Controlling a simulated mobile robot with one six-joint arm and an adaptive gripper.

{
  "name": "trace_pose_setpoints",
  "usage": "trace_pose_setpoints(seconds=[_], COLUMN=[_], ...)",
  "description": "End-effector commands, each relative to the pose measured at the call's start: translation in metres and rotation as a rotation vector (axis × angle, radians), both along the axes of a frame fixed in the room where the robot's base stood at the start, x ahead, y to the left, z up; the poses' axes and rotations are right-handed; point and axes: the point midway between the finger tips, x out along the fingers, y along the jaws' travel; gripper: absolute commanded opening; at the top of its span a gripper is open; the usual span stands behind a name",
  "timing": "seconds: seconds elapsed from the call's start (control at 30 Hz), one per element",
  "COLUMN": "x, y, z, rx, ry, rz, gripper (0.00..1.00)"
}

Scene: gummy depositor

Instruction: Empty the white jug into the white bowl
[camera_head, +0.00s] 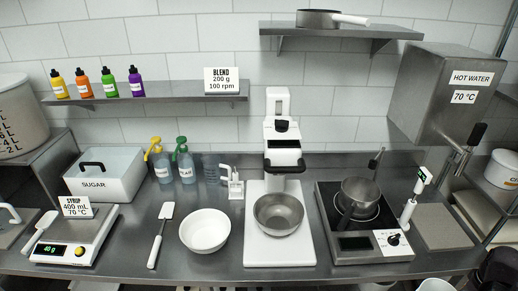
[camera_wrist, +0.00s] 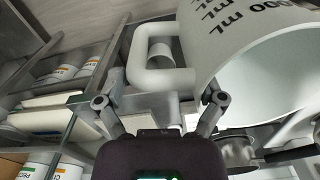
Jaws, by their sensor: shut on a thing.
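The white jug (camera_wrist: 225,45) fills the upper right of the wrist view, with black "mL" print on its side. Its square loop handle (camera_wrist: 135,55) points left. My gripper (camera_wrist: 160,102) has a finger on each side of the handle's near part and is shut on it. I cannot tell what the jug holds. The white bowl (camera_head: 206,231) stands upright on the steel counter in the head view, left of the mixer, and looks empty. My gripper is not seen in the head view, and I cannot make out the jug there for sure.
A white spatula (camera_head: 160,235) lies left of the bowl, beside the scale (camera_head: 75,238). The mixer (camera_head: 281,225) with a steel bowl (camera_head: 279,212) stands close on its right. A pot (camera_head: 359,197) sits on the cooker further right. Shelves with labelled tubs (camera_wrist: 88,66) show in the wrist view.

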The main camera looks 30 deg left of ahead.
Motion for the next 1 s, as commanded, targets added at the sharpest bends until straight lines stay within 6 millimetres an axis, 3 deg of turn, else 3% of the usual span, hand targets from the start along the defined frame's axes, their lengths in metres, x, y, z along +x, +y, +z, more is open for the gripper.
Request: trace_pose_setpoints(seconds=[0.03,0.3,1.0], x=[0.000,0.000,0.000], y=[0.000,0.000,0.002], z=[0.011,0.034,0.036], rx=[0.001,0.001,0.001], ry=[0.000,0.000,0.000], rz=[0.000,0.000,0.003], gripper=[0.27,0.27,0.27])
